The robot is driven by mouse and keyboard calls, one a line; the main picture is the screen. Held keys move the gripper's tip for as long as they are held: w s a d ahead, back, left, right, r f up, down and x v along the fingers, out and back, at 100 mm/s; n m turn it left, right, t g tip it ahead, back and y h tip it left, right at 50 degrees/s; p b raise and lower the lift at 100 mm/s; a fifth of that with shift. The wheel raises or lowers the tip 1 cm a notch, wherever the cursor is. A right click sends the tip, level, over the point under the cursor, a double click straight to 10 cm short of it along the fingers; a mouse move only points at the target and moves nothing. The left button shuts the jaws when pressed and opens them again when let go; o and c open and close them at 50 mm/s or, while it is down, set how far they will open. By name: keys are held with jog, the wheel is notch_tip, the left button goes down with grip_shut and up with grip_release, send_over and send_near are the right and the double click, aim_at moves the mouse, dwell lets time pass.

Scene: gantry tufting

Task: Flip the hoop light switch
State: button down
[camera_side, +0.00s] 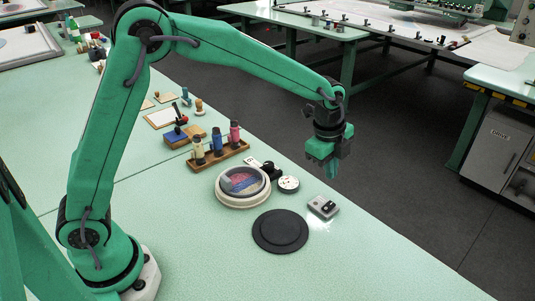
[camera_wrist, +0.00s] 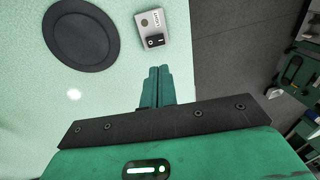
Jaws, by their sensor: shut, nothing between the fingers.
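The light switch is a small grey box (camera_side: 323,207) near the table's right edge, beside a black round disc. In the wrist view the switch box (camera_wrist: 152,29) shows a black rocker marked with a line and a circle, a round button and a small label. My gripper (camera_side: 329,170) is above and a little beyond the box, pointing down, apart from it. In the wrist view its green fingers (camera_wrist: 157,72) lie together with nothing between them, just below the box in the picture. Whether the fingers touch anything is not shown; they appear clear of the table.
The black disc (camera_side: 280,231) lies left of the switch. A round hoop (camera_side: 242,186) with coloured fabric, a small round dial (camera_side: 288,184) and a wooden rack (camera_side: 218,155) with thread spools stand farther back. Past the table edge is dark floor (camera_side: 420,190).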

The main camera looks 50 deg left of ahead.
aim_at(331, 204)
jog(key=f, duration=0.3)
jog(key=w+f, duration=0.1)
jog(key=f, duration=0.3)
jog(key=w+f, duration=0.1)
jog(key=f, duration=0.2)
jog(key=shift+f, duration=0.3)
jog(key=shift+w+f, duration=0.1)
